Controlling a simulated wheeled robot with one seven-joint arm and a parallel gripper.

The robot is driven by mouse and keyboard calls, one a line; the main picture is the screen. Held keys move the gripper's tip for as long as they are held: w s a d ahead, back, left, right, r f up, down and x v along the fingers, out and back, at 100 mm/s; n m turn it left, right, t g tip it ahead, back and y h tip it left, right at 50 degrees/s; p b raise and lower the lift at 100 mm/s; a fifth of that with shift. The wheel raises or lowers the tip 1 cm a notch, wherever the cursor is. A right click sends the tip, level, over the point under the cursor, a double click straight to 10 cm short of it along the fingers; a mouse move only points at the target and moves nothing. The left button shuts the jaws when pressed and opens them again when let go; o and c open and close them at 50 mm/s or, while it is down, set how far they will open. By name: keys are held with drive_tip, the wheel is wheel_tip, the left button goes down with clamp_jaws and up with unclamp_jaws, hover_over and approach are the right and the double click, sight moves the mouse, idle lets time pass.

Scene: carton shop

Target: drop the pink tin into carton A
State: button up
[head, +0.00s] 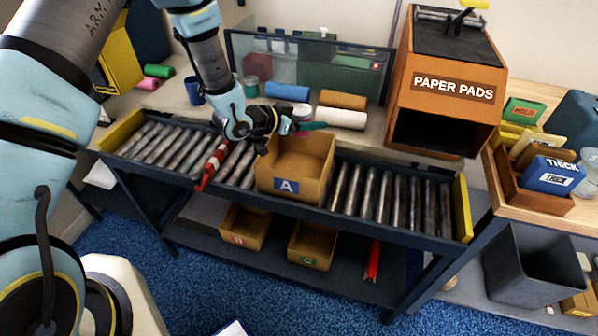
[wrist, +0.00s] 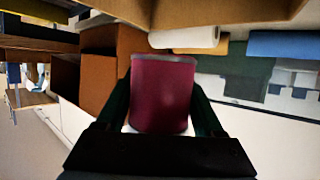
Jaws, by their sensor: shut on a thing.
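The pink tin (wrist: 162,92) is dark pink and fills the middle of the wrist view. My gripper (wrist: 160,103) is shut on it, with one dark green finger on each side. In the head view my gripper (head: 297,128) is at the back left rim of carton A (head: 314,183). Carton A is an open brown box with a blue "A" label, standing on the roller conveyor. The tin is mostly hidden behind my gripper in the head view, so its exact height over the rim is hard to tell. The visible inside of the carton looks empty.
A red bar (head: 213,165) lies across the rollers left of the carton. Rolls, including a white one (head: 341,118), lie behind the conveyor. The orange "PAPER PADS" box (head: 452,90) stands at back right. Rollers (head: 390,200) right of the carton are clear. Two cartons sit on the lower shelf.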

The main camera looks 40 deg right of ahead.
wheel_tip(320, 180, down, 2)
drive_tip(key=shift+w+f+b, duration=0.1)
drive_tip(key=shift+f+b, duration=0.1)
drive_tip(key=shift+b, duration=0.2)
drive_tip(key=o, duration=1.5)
drive_tip(key=shift+a, duration=0.15)
drive_tip(key=b+v, duration=0.3)
drive_tip(key=v, duration=0.7)
drive_tip(key=shift+a+r+b, duration=0.15)
drive_tip(key=shift+a+b, duration=0.1)
drive_tip(key=shift+b, duration=0.1)
drive_tip(key=shift+w, duration=0.1)
